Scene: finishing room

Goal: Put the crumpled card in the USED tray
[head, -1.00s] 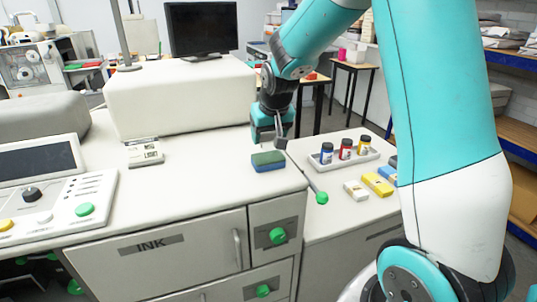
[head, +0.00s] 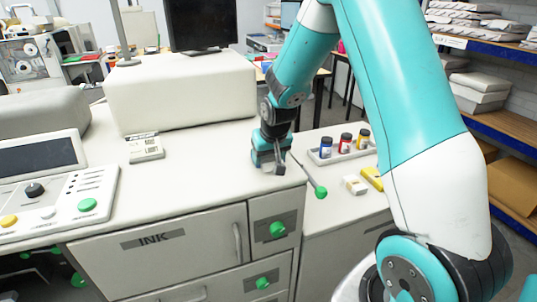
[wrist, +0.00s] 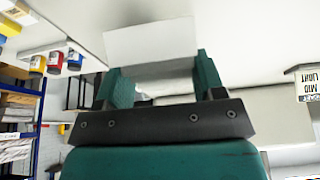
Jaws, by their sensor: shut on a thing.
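My gripper (head: 268,168) is low over the front right of the white counter, close to its surface. In the wrist view its two teal fingers (wrist: 163,80) are shut on a plain white flat piece, which looks like the card (wrist: 150,42). It sticks out beyond the fingertips; creases cannot be made out. In the head view the card is hidden by my gripper. No tray marked USED can be made out.
The grey tray (head: 313,155) with several ink bottles stands on the lower bench at right. A white block (head: 355,185) and a yellow block (head: 373,178) lie near it. A labelled box (head: 145,147) is on the counter at left. The counter between is clear.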

